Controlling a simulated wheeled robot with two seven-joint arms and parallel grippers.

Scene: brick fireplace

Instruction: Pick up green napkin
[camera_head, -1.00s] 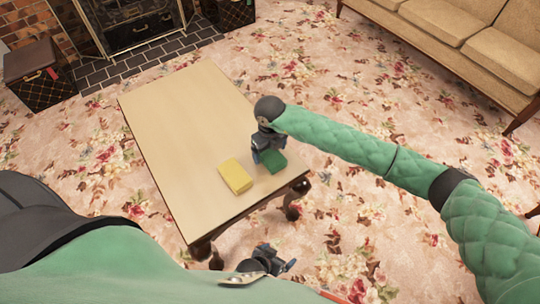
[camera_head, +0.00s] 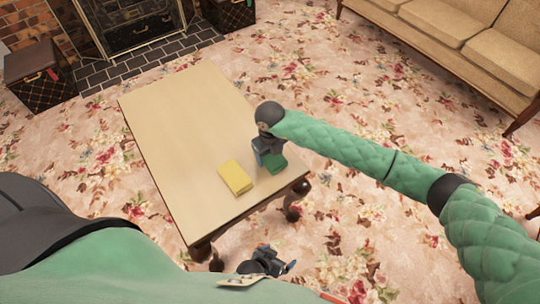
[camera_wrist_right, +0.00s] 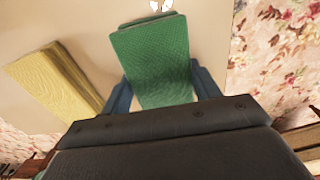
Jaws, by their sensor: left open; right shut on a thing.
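The green napkin (camera_head: 274,163) is a small folded block at the right edge of the wooden table (camera_head: 190,120). My right gripper (camera_head: 268,158) is over it, shut on it. In the right wrist view the green napkin (camera_wrist_right: 155,60) sits between the two blue fingers of my right gripper (camera_wrist_right: 162,92), one on each side. Whether the napkin touches the tabletop is hard to tell. My left gripper (camera_head: 284,268) is open and empty, low in the head view, off the table's near end.
A yellow napkin (camera_head: 235,177) lies on the table just left of the green one; it also shows in the wrist view (camera_wrist_right: 55,82). The rest of the tabletop is bare. A beige sofa (camera_head: 460,40) stands at the upper right, a dark trunk (camera_head: 40,75) at the upper left.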

